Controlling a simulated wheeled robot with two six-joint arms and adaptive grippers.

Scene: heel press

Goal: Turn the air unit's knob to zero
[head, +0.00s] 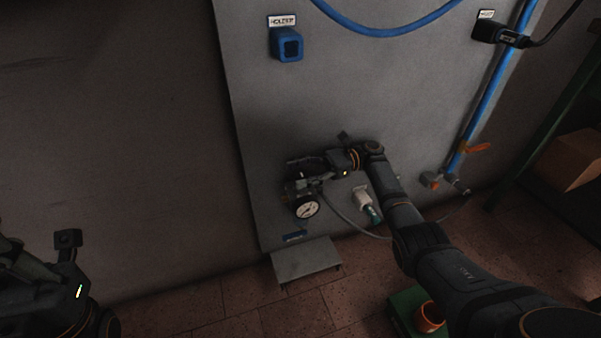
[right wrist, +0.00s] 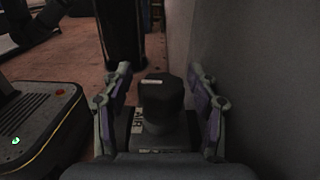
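The air unit, with its round white gauge (head: 306,207), is mounted low on the grey panel. In the right wrist view a dark knob (right wrist: 161,98) with a pale mark on top stands on the unit's body. My right gripper (right wrist: 160,84) is open, with one finger on each side of the knob and a visible gap at both. In the head view my right gripper (head: 306,172) is at the top of the unit and hides the knob. My left gripper (head: 28,262) is at the lower left, away from the panel; its fingertips cannot be made out.
The grey panel (head: 330,90) carries a blue holder (head: 287,45) at top. A white-and-green fitting (head: 366,203) and a hose are right of the unit. A blue pipe (head: 490,85) with an orange valve handle (head: 476,148) runs farther right. A small step (head: 305,259) juts out below.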

